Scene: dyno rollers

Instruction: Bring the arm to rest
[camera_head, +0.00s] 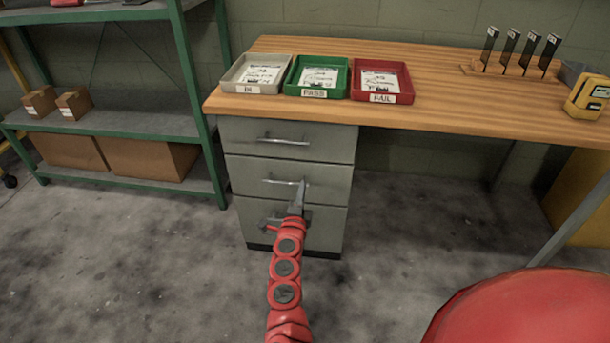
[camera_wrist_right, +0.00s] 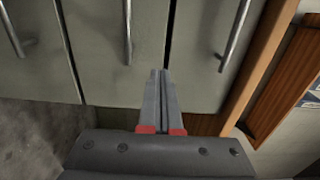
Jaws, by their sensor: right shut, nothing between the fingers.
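My right arm (camera_head: 286,265) is red and reaches forward from the bottom of the head view toward the grey drawer cabinet (camera_head: 240,165). My right gripper (camera_head: 299,193) is shut and empty, in front of the lower drawers in that view. In the right wrist view the fingers (camera_wrist_right: 159,88) are pressed together with nothing between them. The drawer fronts and their bar handles, one a middle handle (camera_wrist_right: 127,35), lie beyond the fingertips. I cannot tell the exact gap to the cabinet. My left gripper does not show.
The wooden workbench (camera_head: 450,80) tops the cabinet and carries grey, green (camera_head: 317,77) and red (camera_head: 381,82) trays, a slotted holder and a yellow device (camera_head: 588,97). A green-framed shelf (camera_head: 190,75) with boxes stands left. The concrete floor (camera_head: 150,260) is clear at left.

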